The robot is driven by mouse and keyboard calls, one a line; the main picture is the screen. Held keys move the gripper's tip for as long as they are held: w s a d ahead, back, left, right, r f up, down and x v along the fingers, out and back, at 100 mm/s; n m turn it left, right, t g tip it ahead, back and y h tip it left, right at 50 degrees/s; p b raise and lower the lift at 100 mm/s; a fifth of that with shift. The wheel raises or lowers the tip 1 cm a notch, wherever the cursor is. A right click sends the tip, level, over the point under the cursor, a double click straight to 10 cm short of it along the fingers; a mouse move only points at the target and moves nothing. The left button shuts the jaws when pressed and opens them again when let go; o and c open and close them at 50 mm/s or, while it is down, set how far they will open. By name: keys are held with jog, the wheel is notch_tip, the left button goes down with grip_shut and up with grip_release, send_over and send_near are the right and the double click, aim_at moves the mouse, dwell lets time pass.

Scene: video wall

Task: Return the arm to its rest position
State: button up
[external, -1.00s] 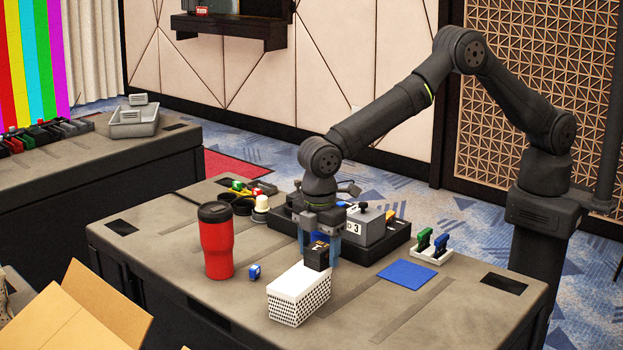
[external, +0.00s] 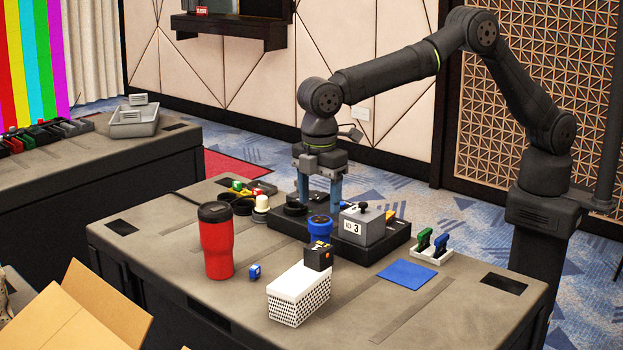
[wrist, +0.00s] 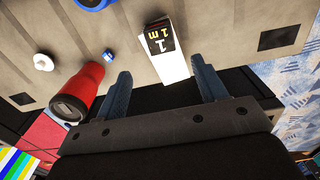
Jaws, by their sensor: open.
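My gripper (external: 319,192) points down above the black tray (external: 285,229) on the table, its two blue fingers apart with nothing between them. It is clear of the items below. In the wrist view my gripper (wrist: 160,88) shows both fingers spread. The cube also shows in the wrist view (wrist: 162,36), marked "1 m".
A red tumbler (external: 216,245) stands left of the white box. A blue round item (external: 320,229) and a grey box (external: 365,225) sit below the gripper. An open carton (external: 105,310) is front left.

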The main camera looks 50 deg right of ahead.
aim_at(319, 249)
notch_tip(319, 249, down, 12)
jog(key=shift+r, duration=1.75)
